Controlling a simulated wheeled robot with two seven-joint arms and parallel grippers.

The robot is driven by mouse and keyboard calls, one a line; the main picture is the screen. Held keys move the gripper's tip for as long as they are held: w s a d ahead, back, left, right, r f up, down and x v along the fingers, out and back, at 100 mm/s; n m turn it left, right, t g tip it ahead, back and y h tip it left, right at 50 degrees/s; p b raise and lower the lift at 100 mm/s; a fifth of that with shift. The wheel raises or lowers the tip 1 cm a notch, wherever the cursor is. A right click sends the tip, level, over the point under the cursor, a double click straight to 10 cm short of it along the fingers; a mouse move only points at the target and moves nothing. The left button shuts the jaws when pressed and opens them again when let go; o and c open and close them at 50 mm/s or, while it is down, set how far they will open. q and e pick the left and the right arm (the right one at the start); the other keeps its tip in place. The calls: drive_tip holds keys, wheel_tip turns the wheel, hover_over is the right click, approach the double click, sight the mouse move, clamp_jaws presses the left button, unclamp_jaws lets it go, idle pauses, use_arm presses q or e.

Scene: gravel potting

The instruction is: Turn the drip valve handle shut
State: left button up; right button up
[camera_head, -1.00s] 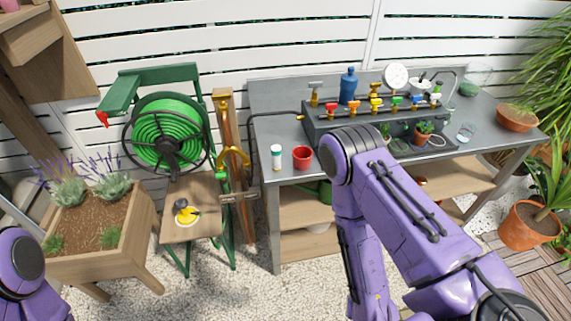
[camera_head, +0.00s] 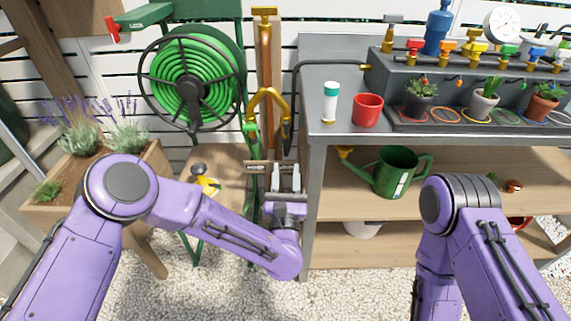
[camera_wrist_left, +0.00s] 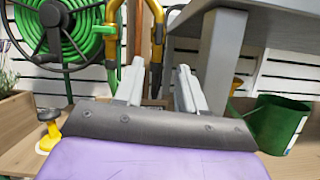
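A row of small valves with coloured handles sits on the dark manifold box on the grey bench. I see a red handle (camera_head: 414,45), an orange one (camera_head: 447,45), a yellow one (camera_head: 478,48), a green one (camera_head: 508,52) and a blue one (camera_head: 537,53). I cannot tell which is the drip valve. My left gripper (camera_head: 286,178) is open and empty, low beside the bench's left leg, well below and left of the valves. Its parted fingers (camera_wrist_left: 158,88) show in the left wrist view. My right arm is at the lower right; its gripper is out of view.
A red cup (camera_head: 367,110) and a white bottle with a green cap (camera_head: 330,103) stand at the bench's left. Potted succulents (camera_head: 484,97) stand before the manifold. A green watering can (camera_head: 397,172) is on the shelf.

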sight(286, 130)
use_arm(q)
drive_tip(key=shift+n+y, duration=0.4)
drive_tip(key=shift+n, duration=0.3)
drive_tip(key=x, duration=0.5)
drive_tip(key=r+x, duration=0.1)
drive_tip(key=x, duration=0.5)
drive_tip(key=shift+s+p, duration=0.15)
drive_tip(key=shift+p, duration=0.25)
clamp_jaws()
